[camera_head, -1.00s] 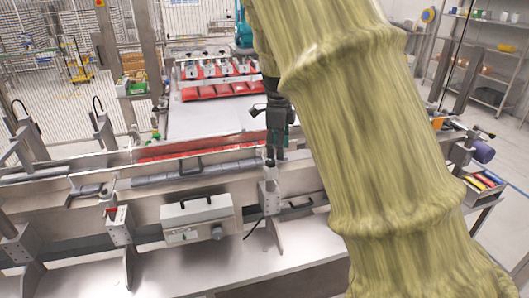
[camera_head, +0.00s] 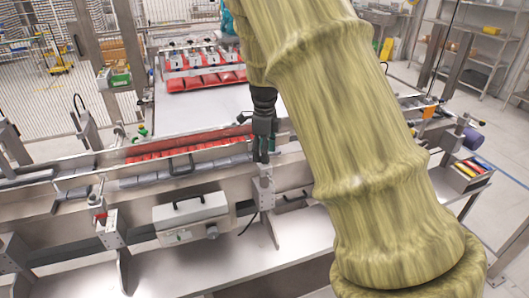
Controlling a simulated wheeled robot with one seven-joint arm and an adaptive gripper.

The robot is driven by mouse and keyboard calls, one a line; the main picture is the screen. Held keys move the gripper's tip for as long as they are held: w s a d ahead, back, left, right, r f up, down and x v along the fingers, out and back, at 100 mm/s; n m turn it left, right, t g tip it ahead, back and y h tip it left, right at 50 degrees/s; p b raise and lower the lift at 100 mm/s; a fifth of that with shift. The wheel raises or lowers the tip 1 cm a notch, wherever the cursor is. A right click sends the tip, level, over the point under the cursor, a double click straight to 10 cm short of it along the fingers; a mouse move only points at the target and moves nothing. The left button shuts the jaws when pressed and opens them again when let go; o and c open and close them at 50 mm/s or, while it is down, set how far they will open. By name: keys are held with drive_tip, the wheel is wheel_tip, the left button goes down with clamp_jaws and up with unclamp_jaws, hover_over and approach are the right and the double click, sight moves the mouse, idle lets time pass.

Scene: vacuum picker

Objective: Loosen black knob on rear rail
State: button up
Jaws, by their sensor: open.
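My gripper (camera_head: 262,158), dark grey with a black body, hangs straight down at the centre of the head view, below my sleeved arm. Its jaws are open, with the fingertips just above or around the top of a metal bracket post (camera_head: 265,182). The black knob cannot be made out for certain; the fingers and arm cover that spot. The rear rail (camera_head: 90,163) runs across behind the front rail, with red pouches along it. I cannot tell whether my fingers touch anything.
A white box with a black handle (camera_head: 190,215) is mounted on the front rail, left of my gripper. Another bracket (camera_head: 112,232) stands further left. A suction picker with red pouches (camera_head: 205,78) is behind. My arm hides much of the right side.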

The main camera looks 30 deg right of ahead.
drive_tip(key=shift+s+f, duration=0.2)
drive_tip(key=shift+f, duration=0.1)
drive_tip(key=shift+w+a+f, duration=0.1)
drive_tip(key=shift+w+f, duration=0.1)
drive_tip(key=shift+f, duration=0.3)
drive_tip(key=shift+s, duration=0.15)
drive_tip(key=shift+r, duration=0.1)
drive_tip(key=shift+c, duration=1.4)
drive_tip(key=c, duration=0.7)
drive_tip(key=shift+c, duration=0.2)
